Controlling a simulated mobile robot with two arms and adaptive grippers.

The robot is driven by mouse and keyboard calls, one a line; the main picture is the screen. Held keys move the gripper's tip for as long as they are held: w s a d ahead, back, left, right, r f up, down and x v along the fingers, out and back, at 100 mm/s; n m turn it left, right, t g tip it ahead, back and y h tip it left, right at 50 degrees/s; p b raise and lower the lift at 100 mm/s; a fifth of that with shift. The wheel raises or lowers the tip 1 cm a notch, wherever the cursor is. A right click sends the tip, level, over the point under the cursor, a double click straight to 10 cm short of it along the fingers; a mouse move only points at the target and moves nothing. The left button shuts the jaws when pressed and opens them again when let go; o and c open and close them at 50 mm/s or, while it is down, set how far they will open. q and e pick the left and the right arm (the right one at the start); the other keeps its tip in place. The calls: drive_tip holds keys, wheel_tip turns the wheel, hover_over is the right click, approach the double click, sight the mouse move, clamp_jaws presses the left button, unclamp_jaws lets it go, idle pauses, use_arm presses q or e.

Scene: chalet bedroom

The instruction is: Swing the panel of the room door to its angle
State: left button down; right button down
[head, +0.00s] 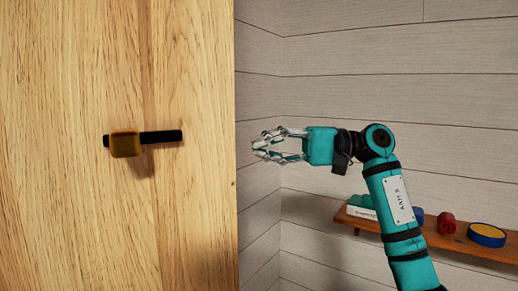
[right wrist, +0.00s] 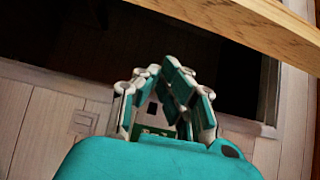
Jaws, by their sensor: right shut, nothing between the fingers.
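The room door's wooden panel (head: 190,220) fills the left of the head view, its free edge upright near the middle. A dark bar handle with a yellowish block (head: 125,145) is on its face. My right gripper (head: 256,146) is shut and empty, just right of the panel's edge in the picture; I cannot tell its depth gap. In the right wrist view the gripper's fingers (right wrist: 160,85) meet in a point, and a wooden edge (right wrist: 240,30), likely the panel's, crosses the top right. My left gripper is not in view.
A wooden wall shelf (head: 450,238) at the lower right lies behind my right arm. It holds a red roll (head: 446,223), a blue and yellow round item (head: 487,235) and a teal item. A dark opening (right wrist: 180,50) shows in the right wrist view.

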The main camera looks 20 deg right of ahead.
sight(229, 154)
drive_tip(key=p+x, duration=0.2)
drive_tip(key=x, duration=0.6)
drive_tip(key=s+b, duration=0.1)
drive_tip(key=s, duration=0.1)
drive_tip(key=s+b, duration=0.1)
drive_tip(key=shift+s+d+f, duration=0.15)
drive_tip(key=shift+s+d, duration=0.25)
